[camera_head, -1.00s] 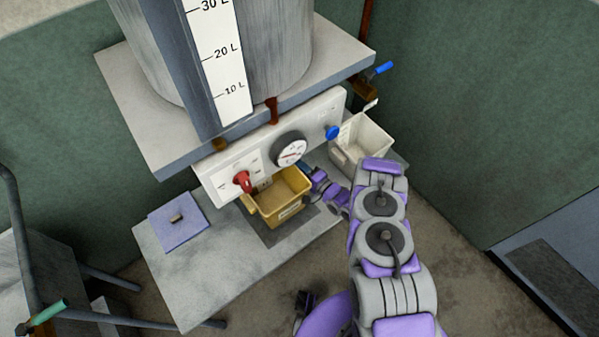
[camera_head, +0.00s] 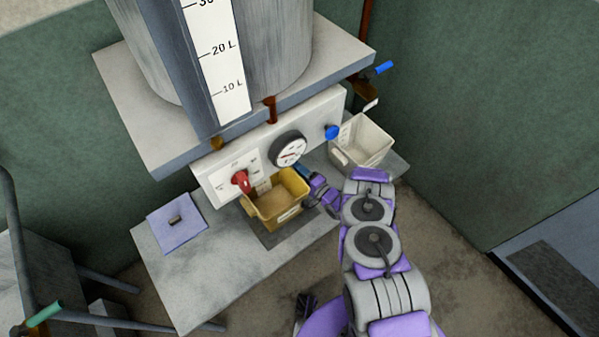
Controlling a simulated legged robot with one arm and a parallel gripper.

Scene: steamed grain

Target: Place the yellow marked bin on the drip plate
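The yellow bin (camera_head: 284,217) is open-topped, with a small pale label on its front. It sits below the white control panel, over the dark drip plate (camera_head: 291,237). Part of the plate shows in front of the bin and to its right; the rest is hidden. I cannot tell whether the bin rests on the plate or hangs just above it. My gripper (camera_head: 303,174) is at the bin's right rim, close against it. Its fingers are small and partly hidden, so their grip on the rim is not clear.
A white bin (camera_head: 362,143) stands behind my gripper to the right. The panel with a red knob (camera_head: 241,181), gauge (camera_head: 289,149) and blue knob (camera_head: 332,132) overhangs the bin. A lilac plate with a handle (camera_head: 176,232) lies left. The grey bench's front (camera_head: 215,268) is clear.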

